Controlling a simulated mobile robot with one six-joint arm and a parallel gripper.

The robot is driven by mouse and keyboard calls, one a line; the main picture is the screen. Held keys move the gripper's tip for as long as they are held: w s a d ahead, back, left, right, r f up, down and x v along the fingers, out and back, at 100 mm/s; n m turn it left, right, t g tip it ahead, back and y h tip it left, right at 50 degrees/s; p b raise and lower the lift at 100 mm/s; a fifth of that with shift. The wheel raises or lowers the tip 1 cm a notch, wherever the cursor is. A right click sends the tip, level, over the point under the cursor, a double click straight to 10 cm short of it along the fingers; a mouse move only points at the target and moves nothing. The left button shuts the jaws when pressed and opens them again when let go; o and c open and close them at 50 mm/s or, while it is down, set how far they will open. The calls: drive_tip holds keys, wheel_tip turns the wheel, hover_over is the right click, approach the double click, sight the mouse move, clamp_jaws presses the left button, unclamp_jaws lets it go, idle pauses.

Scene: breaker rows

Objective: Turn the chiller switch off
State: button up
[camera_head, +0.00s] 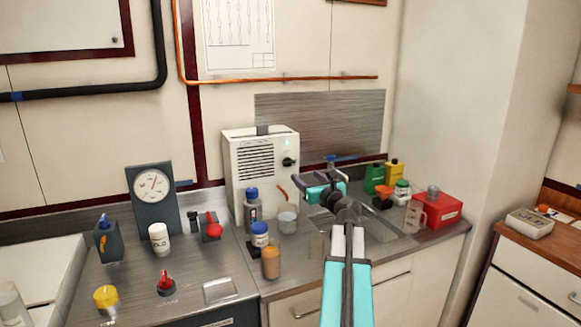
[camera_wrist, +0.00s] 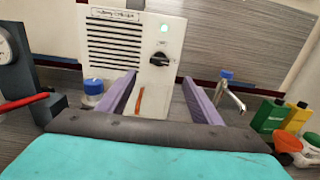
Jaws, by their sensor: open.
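The chiller is a white box (camera_head: 250,150) with a vent grille, standing at the back of the counter against the wall. It also shows in the wrist view (camera_wrist: 120,45). Its black rotary switch (camera_wrist: 159,59) is on the right of its front face, below a lit green lamp (camera_wrist: 163,28). The switch also shows in the head view (camera_head: 289,161). My gripper (camera_wrist: 158,84) is open and empty, with its purple fingers in front of and below the switch, apart from it. In the head view my gripper (camera_head: 302,184) is right of the chiller.
A grey bottle with a blue cap (camera_head: 252,207) and a glass beaker (camera_head: 288,219) stand before the chiller. A sink with a tap (camera_wrist: 226,88) is to the right, beside green (camera_head: 374,178) and yellow bottles and a red box (camera_head: 437,210). A gauge (camera_head: 153,195) stands left.

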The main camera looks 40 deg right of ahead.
sight(291, 163)
drive_tip(key=shift+p+x, duration=0.85)
drive_tip(key=shift+x, duration=5.95)
drive_tip(key=c, duration=1.1)
drive_tip(key=shift+o, duration=0.2)
